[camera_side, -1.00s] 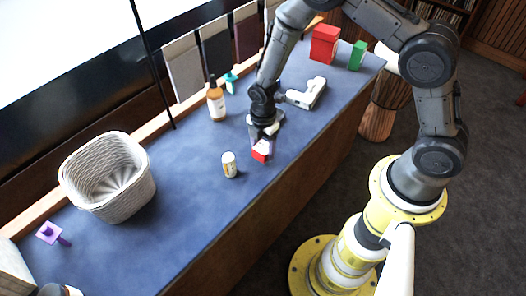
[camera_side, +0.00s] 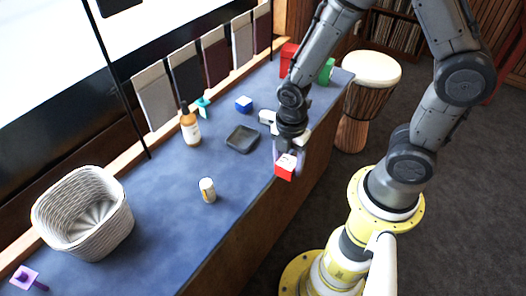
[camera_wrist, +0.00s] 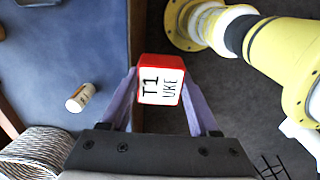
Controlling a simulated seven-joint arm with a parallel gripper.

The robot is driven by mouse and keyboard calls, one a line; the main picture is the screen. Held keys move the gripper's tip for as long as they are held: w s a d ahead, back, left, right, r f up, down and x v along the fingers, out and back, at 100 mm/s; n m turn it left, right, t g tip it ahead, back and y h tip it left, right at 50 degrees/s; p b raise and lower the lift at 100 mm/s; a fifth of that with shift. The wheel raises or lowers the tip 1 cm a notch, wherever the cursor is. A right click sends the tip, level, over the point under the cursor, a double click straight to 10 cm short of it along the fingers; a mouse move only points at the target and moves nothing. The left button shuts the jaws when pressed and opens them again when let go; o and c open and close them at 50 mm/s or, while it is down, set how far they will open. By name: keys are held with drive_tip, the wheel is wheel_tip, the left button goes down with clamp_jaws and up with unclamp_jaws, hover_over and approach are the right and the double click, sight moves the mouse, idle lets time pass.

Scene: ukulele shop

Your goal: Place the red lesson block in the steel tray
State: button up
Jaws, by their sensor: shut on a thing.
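The red lesson block (camera_side: 285,167) has a white face; in the wrist view the block (camera_wrist: 161,80) shows "T1 UKE" lettering on it. My gripper (camera_side: 287,160) is shut on it, with one finger on each side in the wrist view (camera_wrist: 163,95). The block is held up near the counter's front edge, with dark floor behind it in the wrist view. A small dark grey square tray (camera_side: 242,139), which I take to be the steel tray, lies on the blue counter to the left of my gripper. It looks empty.
A small labelled bottle (camera_side: 207,190), an amber bottle (camera_side: 190,125), a blue block (camera_side: 243,104) and a white basket (camera_side: 84,214) stand on the counter (camera_side: 160,220). White, red and green things lie behind my arm. A drum (camera_side: 368,75) stands on the floor.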

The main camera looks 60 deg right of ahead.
drive_tip(key=w+d+r+m, duration=0.1)
drive_tip(key=w+d+m, duration=0.1)
drive_tip(key=w+m, duration=0.3)
drive_tip(key=m, duration=0.4)
hover_over(243, 140)
drive_tip(key=f, duration=0.6)
drive_tip(key=s+f, duration=0.1)
drive_tip(key=f, duration=0.2)
drive_tip(key=shift+a+f, duration=0.1)
drive_tip(key=shift+f, duration=0.05)
drive_tip(key=shift+w+f, duration=0.5)
drive_tip(key=shift+f, duration=1.5)
drive_tip(key=shift+f, duration=0.15)
drive_tip(key=o, duration=1.4)
